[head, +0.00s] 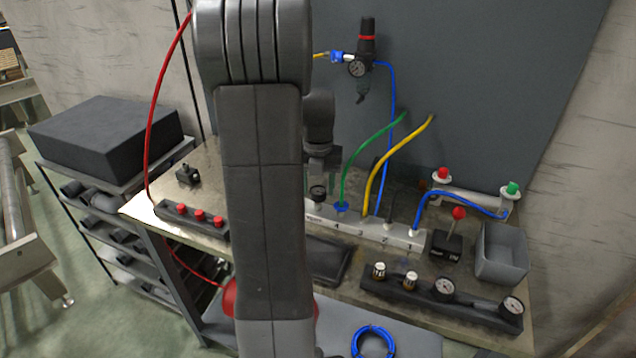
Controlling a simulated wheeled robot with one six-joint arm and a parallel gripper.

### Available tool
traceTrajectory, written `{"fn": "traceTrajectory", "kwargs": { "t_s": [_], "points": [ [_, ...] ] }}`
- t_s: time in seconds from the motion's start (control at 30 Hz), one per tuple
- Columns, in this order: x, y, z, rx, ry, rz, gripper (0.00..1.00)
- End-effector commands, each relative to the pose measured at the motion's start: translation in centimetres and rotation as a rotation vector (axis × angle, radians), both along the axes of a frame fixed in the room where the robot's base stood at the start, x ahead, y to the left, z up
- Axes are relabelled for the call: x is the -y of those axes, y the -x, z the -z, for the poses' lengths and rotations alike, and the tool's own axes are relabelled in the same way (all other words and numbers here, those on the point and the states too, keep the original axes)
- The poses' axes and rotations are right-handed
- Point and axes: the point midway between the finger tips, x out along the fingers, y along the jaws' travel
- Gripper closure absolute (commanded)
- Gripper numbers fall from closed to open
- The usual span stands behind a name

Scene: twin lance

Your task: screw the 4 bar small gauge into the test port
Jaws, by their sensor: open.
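My gripper (319,160) hangs above the left end of the grey manifold block (400,236), partly behind my own arm. Its jaws are open, though the fingers are small and dark. A small dark gauge (318,193) stands upright at that end of the manifold, just below my gripper. I cannot read its dial or see its thread, so I cannot tell how it is seated. The test port itself is hidden under it or by my arm. Two larger dial gauges, one (445,287) and another (512,306), sit in a black rack (475,306) at the front right; their markings are unreadable.
Green (368,150), yellow (392,160) and blue hoses rise from the manifold. Two brass-and-white fittings (379,271) stand in the rack. A red-knobbed lever box (447,243) and a grey bin (502,258) are at right. A dark tray (328,261) lies in front of the manifold.

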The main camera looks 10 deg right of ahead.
Motion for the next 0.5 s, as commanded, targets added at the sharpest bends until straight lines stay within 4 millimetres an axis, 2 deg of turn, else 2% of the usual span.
{"fn": "traceTrajectory", "kwargs": {
  "t_s": [0.17, 0.27, 0.4, 0.5],
  "points": [
    [0.0, 0.0, 0.03, 0.0, 0.0, -0.003, 0.51],
    [0.0, 0.0, 0.03, 0.0, 0.0, -0.002, 0.67],
    [0.0, 0.0, 0.02, 0.0, 0.0, -0.001, 0.94],
    [0.0, 0.0, -0.01, 0.0, 0.0, 0.019, 0.94]
  ]
}}
